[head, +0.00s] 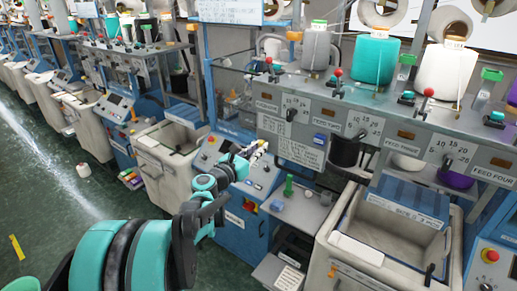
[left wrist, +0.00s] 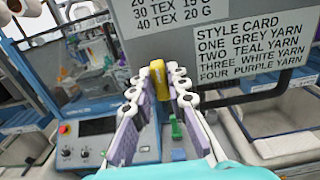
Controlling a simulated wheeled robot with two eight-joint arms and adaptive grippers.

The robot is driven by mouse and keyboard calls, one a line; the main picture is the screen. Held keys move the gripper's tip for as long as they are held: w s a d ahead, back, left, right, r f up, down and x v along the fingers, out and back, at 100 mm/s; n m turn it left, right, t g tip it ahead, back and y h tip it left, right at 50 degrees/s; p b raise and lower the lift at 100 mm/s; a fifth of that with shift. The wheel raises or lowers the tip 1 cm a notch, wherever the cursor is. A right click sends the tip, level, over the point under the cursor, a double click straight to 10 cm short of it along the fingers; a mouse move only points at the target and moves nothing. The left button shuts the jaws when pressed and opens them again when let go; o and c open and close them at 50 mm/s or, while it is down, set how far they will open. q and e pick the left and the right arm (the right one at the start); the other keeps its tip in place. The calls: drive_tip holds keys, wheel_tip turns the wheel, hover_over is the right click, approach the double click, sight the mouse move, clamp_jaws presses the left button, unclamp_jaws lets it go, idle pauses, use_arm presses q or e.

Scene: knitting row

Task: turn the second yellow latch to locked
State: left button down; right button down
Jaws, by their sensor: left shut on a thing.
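My left gripper (head: 259,150) reaches in from the left in the head view, in front of the blue machine below the grey feed panel. In the left wrist view, the left gripper (left wrist: 160,88) has its purple-padded fingers closed around an upright yellow latch (left wrist: 157,72). The latch is beside the left edge of a grey plate. Its lower part is partly hidden by the fingers, and I cannot read its locked or unlocked position. In the head view the gripper hides this latch. My right gripper is in neither view.
A control panel (left wrist: 84,140) stands left of the gripper, and a style card (left wrist: 258,45) is on its right. A green peg (head: 289,185) stands on the shelf below the feed panel (head: 330,112). A cream bin (head: 345,250) is at front right.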

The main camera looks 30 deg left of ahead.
use_arm(q)
drive_tip(key=shift+m, duration=0.3)
drive_tip(key=m+b, duration=0.1)
drive_tip(key=m, duration=0.4)
drive_tip(key=m+b, duration=0.1)
drive_tip(key=m, duration=0.5)
drive_tip(key=m+b, duration=0.1)
drive_tip(key=m, duration=0.5)
drive_tip(key=shift+d+f, duration=0.25)
drive_tip(key=shift+m, duration=0.4)
drive_tip(key=c, duration=1.5)
unclamp_jaws()
drive_tip(key=shift+c, duration=0.2)
drive_tip(key=shift+s, duration=0.15)
